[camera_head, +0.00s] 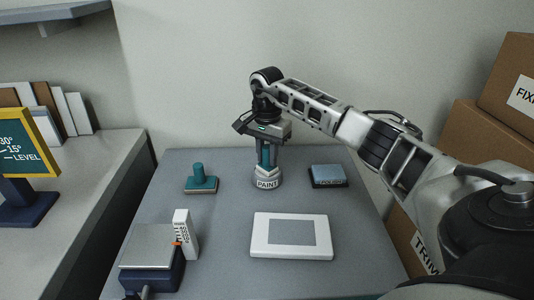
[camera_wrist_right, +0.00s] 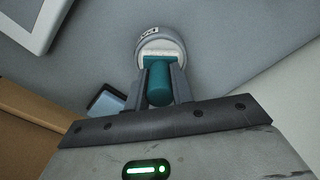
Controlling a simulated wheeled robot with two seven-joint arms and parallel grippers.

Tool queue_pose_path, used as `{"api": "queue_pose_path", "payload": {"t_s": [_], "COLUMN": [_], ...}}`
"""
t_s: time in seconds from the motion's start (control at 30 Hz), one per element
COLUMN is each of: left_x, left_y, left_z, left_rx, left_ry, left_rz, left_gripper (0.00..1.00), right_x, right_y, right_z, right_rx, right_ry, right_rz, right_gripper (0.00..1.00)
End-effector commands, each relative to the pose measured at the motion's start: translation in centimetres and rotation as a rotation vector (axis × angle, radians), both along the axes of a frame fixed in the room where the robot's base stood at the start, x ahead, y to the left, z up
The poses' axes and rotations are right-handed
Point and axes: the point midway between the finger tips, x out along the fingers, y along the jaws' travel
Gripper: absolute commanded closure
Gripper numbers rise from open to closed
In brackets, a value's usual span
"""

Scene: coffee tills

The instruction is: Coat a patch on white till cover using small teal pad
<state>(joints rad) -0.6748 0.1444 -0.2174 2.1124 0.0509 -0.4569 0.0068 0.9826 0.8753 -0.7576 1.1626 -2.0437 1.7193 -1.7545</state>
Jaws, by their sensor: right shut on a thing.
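The white till cover (camera_head: 260,236) lies flat on the grey table, with a grey rectangular patch in its middle. Its corner also shows at the upper left of the right wrist view (camera_wrist_right: 42,42). My right gripper (camera_head: 266,150) is shut on the upright handle of a teal pad (camera_wrist_right: 159,80). The pad's pale lower part is at the mouth of the round grey paint pot (camera_head: 267,183); how deep it sits is hard to tell. A second teal pad (camera_head: 199,180) with an upright handle stands on the table to the left. My left gripper is out of view.
A blue block on a dark tray (camera_head: 328,176) is right of the pot. A white upright box (camera_head: 185,232) and a blue device with a grey top (camera_head: 150,250) stand front left. Cardboard boxes (camera_head: 470,135) are at the right. Table between pot and cover is clear.

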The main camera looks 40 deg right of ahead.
Motion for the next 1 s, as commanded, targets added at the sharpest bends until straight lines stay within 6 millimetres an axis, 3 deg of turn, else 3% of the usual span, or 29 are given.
{"api": "queue_pose_path", "payload": {"t_s": [0.7, 1.0], "left_x": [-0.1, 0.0], "left_y": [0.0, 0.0], "left_z": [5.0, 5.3], "left_rx": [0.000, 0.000], "left_ry": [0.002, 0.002], "left_rz": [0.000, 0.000], "left_gripper": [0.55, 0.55], "right_x": [0.1, 0.0], "right_y": [0.0, 0.0], "right_z": [6.3, 6.7], "right_rx": [0.000, 0.001], "right_ry": [-0.003, -0.003], "right_rz": [0.000, 0.000], "right_gripper": [0.95, 0.95]}}
